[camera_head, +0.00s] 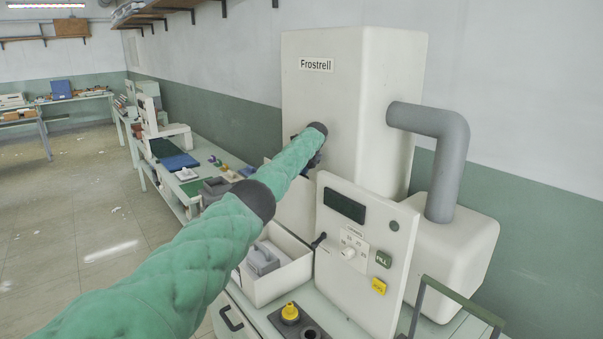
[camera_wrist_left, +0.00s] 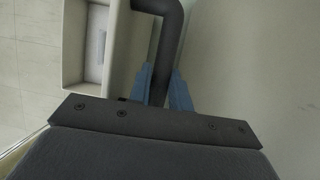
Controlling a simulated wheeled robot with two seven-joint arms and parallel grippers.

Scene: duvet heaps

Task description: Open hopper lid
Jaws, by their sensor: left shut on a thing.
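The tall cream hopper machine (camera_head: 345,100) labelled "Frostrell" stands against the wall in the head view. My left arm, in a green quilted sleeve, reaches to its front and covers part of it. My left gripper (camera_wrist_left: 162,90) has its blue fingers closed on a dark grey bent handle (camera_wrist_left: 172,35) in the left wrist view. The handle lies beside a pale flat surface (camera_wrist_left: 245,75), which I take to be the machine's. In the head view the handle and the fingertips are hidden behind my arm. I cannot tell the lid's edges apart. My right gripper is not in view.
A control panel (camera_head: 365,245) with knob and buttons stands right of my arm. A grey pipe (camera_head: 440,130) joins a cream box (camera_head: 455,240). A white open bin (camera_head: 285,280) sits below my arm. A yellow-topped fitting (camera_head: 290,312) is in front.

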